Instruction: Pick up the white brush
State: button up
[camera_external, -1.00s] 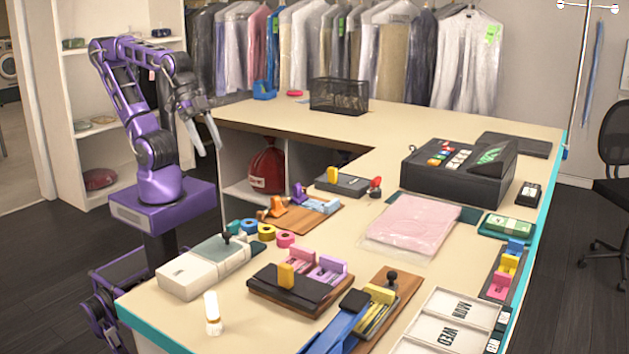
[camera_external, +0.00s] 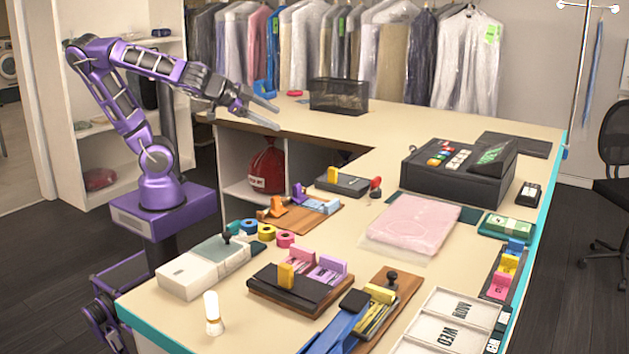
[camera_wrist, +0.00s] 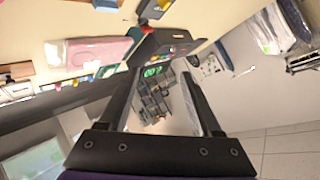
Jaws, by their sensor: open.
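The white brush (camera_external: 213,314) stands upright on the near left corner of the counter in the external view, with a white handle on top and pale bristles at the bottom. My gripper (camera_external: 279,112) is high above the back left part of the counter, far from the brush. Its two fingers are spread apart with nothing between them. In the wrist view my gripper (camera_wrist: 160,80) is also open and empty. I cannot make out the brush in the wrist view.
A white and grey device (camera_external: 203,269) and several tape rolls (camera_external: 267,232) lie behind the brush. A brown board with clips (camera_external: 300,285) is to its right. A black mesh basket (camera_external: 339,96) stands near my gripper. A cash register (camera_external: 458,170) is at the right.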

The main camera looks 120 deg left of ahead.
jog(key=w+a+y, duration=0.2)
jog(key=w+a, duration=0.3)
jog(key=w, duration=0.2)
jog(key=w+f+m+t+h, duration=0.1)
jog(key=w+f+m+t, duration=0.25)
jog(key=f+m, duration=0.55)
jog(key=m+t+h+p, duration=0.3)
jog(key=m+h, duration=0.7)
jog(key=m, duration=2)
send_near(217, 302)
jog(key=shift+t, duration=0.45)
jog(key=x, duration=0.2)
jog(key=f+b+x, duration=0.1)
jog(key=x, duration=0.3)
jog(key=shift+s+d+f, duration=0.1)
jog(key=shift+d+f, duration=0.15)
jog(key=shift+d, duration=0.05)
jog(key=shift+a+r+x, duration=0.1)
jog(key=shift+r+x, duration=0.05)
jog(key=shift+x, duration=0.75)
jog(key=shift+a+r+x, duration=0.1)
jog(key=shift+x, duration=0.8)
jog(key=shift+a+r+x, duration=0.1)
jog(key=shift+r+x, duration=0.05)
jog(key=shift+x, duration=0.75)
